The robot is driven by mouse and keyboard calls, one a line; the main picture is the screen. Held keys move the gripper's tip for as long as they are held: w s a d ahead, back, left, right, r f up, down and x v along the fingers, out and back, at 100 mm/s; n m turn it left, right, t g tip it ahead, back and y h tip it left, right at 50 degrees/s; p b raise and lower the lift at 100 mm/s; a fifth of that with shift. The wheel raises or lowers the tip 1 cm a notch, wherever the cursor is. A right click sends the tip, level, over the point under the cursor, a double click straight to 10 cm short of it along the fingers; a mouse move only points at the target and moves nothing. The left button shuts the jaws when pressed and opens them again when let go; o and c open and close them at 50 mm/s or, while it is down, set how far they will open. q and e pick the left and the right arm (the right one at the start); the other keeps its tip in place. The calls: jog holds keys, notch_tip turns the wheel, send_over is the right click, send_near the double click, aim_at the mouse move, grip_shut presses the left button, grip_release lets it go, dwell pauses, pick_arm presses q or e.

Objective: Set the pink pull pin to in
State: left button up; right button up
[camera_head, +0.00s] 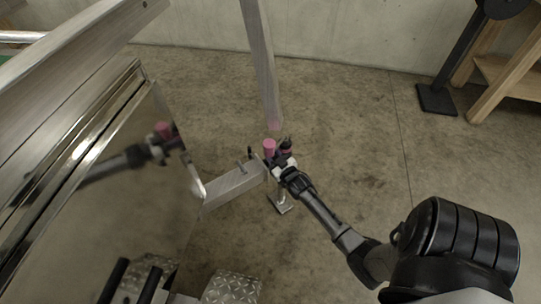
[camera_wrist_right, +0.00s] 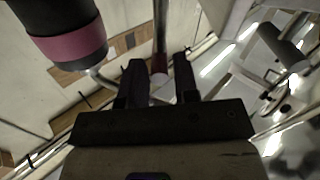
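A pink cylinder (camera_head: 269,147), which looks like the pull pin's knob, stands near the end of the trailer's metal tongue (camera_head: 235,186). A dark part with a pink band (camera_head: 286,147) is just right of it. My right gripper (camera_head: 277,162) is at these parts, its fingers small and partly hidden. In the right wrist view, the right gripper (camera_wrist_right: 160,80) has its two black fingers apart, with a thin rod with a dark red end (camera_wrist_right: 159,64) showing between them. I cannot tell if they touch it. A black cylinder with a pink band (camera_wrist_right: 70,45) is at upper left. My left gripper is not seen.
A mirror-like trailer panel (camera_head: 135,190) at left reflects my right arm. Two dark bars (camera_head: 130,281) and tread plate (camera_head: 231,289) are at bottom left. A wooden stand (camera_head: 500,75) is far right. Concrete floor is clear between.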

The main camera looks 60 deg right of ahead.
jog(key=shift+x, duration=0.9)
grip_shut()
